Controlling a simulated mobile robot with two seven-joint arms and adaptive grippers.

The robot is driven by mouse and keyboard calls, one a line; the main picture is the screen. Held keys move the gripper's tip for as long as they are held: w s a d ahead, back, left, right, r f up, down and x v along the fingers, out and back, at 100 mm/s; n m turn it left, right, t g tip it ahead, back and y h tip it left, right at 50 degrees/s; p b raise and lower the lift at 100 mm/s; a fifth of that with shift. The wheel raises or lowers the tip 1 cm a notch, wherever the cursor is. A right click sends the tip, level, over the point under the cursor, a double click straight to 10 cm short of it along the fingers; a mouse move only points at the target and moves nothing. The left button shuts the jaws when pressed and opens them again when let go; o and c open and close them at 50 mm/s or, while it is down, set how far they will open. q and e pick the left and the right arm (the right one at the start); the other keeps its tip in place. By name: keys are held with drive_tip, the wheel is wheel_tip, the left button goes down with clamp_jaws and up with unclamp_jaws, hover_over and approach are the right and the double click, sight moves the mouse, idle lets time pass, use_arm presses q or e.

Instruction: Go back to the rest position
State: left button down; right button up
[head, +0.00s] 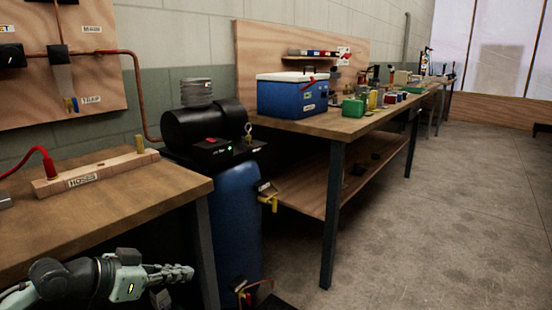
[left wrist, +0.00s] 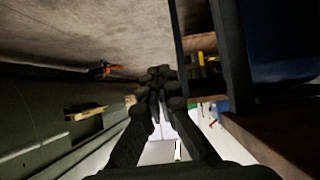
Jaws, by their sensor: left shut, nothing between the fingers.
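My left gripper (head: 178,272) reaches in from the lower left of the head view, in front of the near workbench (head: 120,222) and below its top. Its fingers are together and hold nothing. In the left wrist view the fingertips (left wrist: 158,82) meet in the middle of the picture, with nothing between them. My right gripper is in neither view.
The near bench carries a wooden block labelled HOSES (head: 95,174) with a red hose. A blue tank (head: 236,215) with a black compressor stands close to my left gripper. A long bench (head: 345,124) holds a blue cooler (head: 292,96). The concrete floor (head: 450,210) at right is clear.

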use_arm(q)
drive_tip(key=s+f+n+g+y, duration=0.1)
drive_tip(key=s+f+n+y, duration=0.3)
drive_tip(key=f, duration=1)
drive_tip(key=s+a+f+n+g+y, duration=0.1)
drive_tip(key=s+a+f+g+y, duration=0.1)
drive_tip(key=s+f, duration=0.7)
drive_tip(key=s+a+f+n+g+y, duration=0.1)
drive_tip(key=s+a+f+g+y, duration=0.1)
drive_tip(key=s+a+f, duration=0.3)
drive_tip(key=s+f+y, duration=0.1)
drive_tip(key=s+f, duration=0.2)
drive_tip(key=s, duration=0.4)
drive_tip(key=shift+s+f+g, duration=0.35)
drive_tip(key=shift+f+g, duration=0.05)
